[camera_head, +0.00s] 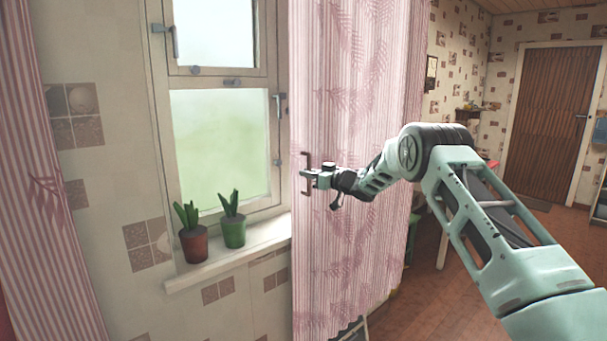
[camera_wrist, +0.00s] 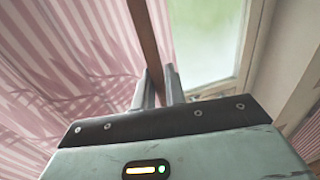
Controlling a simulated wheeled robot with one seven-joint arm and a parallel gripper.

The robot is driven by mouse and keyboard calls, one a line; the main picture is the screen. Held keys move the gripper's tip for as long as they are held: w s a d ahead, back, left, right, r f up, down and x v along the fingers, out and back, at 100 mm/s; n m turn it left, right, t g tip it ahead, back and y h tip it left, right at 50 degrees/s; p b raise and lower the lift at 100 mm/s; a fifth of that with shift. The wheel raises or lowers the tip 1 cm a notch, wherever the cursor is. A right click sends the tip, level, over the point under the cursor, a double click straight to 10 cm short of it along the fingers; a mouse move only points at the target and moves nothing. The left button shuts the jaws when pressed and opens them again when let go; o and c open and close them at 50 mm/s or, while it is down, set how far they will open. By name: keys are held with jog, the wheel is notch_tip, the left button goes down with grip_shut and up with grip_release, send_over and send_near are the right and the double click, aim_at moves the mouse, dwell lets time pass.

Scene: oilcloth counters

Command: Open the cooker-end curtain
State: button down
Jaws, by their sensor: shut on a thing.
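A pink striped curtain with a leaf pattern (camera_head: 350,90) hangs at the right side of the window (camera_head: 222,145). A brown upright handle (camera_head: 305,157) is at this curtain's left edge. My gripper (camera_head: 309,174) is shut on the handle. In the wrist view, the handle (camera_wrist: 146,38) runs up from between the fingertips (camera_wrist: 158,76), with curtain cloth on the left and window glass on the right. Another pink striped curtain (camera_head: 45,190) hangs at the far left. Most of the window is uncovered between them. No cooker is clearly visible, so I cannot tell which curtain is at its end.
Two potted plants, one in a brown pot (camera_head: 193,244) and one in a green pot (camera_head: 233,232), stand on the windowsill (camera_head: 215,265) left of my gripper. Open wooden floor (camera_head: 450,295) lies to the right, with a brown door (camera_head: 550,125) at the back.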

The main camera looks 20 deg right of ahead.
jog(key=c, duration=1.8)
grip_release()
jog(key=b+v, duration=0.4)
jog(key=v, duration=1.3)
jog(key=shift+s, duration=0.15)
jog(key=shift+d, duration=0.1)
